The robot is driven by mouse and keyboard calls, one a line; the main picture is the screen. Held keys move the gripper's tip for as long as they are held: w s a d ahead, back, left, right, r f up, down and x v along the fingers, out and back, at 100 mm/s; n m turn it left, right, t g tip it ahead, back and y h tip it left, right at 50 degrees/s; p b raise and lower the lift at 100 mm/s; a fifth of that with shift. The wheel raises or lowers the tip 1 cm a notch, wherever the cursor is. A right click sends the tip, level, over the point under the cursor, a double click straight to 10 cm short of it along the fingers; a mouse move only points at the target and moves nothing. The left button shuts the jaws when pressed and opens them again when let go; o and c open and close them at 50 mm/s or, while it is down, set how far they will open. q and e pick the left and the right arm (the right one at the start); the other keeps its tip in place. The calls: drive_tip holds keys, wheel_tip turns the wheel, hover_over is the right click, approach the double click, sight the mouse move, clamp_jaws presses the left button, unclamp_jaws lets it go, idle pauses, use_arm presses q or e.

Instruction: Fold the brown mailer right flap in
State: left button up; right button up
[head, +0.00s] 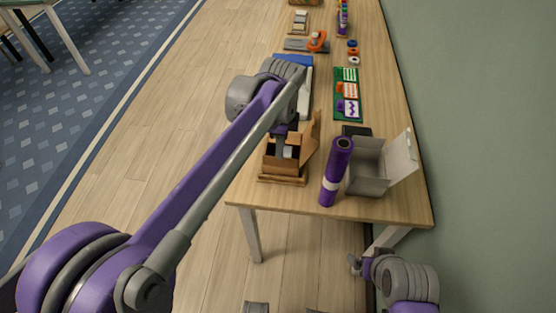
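The brown mailer (270,165) is an open cardboard box near the table's front left corner. Its right flap (310,143) stands up and leans outward to the right. A front flap (282,180) lies low along the near side. Something pale (288,152) shows inside the box. My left gripper (280,146) points down at the mailer's opening, left of the right flap and apart from it. Its fingers are small and partly hidden by my arm, so their opening is unclear. My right gripper (355,265) is low at the right, beyond the table's front edge, away from the mailer.
A green board (347,95), a blue item (293,60) and an orange tool (317,41) lie farther back on the wooden table (240,190).

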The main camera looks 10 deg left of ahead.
sight(280, 162)
use_arm(q)
drive_tip(key=f, duration=0.7)
drive_tip(key=shift+w+a+b, duration=0.1)
drive_tip(key=shift+w+b, duration=0.1)
drive_tip(key=shift+b, duration=0.15)
drive_tip(key=shift+r, duration=0.1)
clamp_jaws()
idle(0.9)
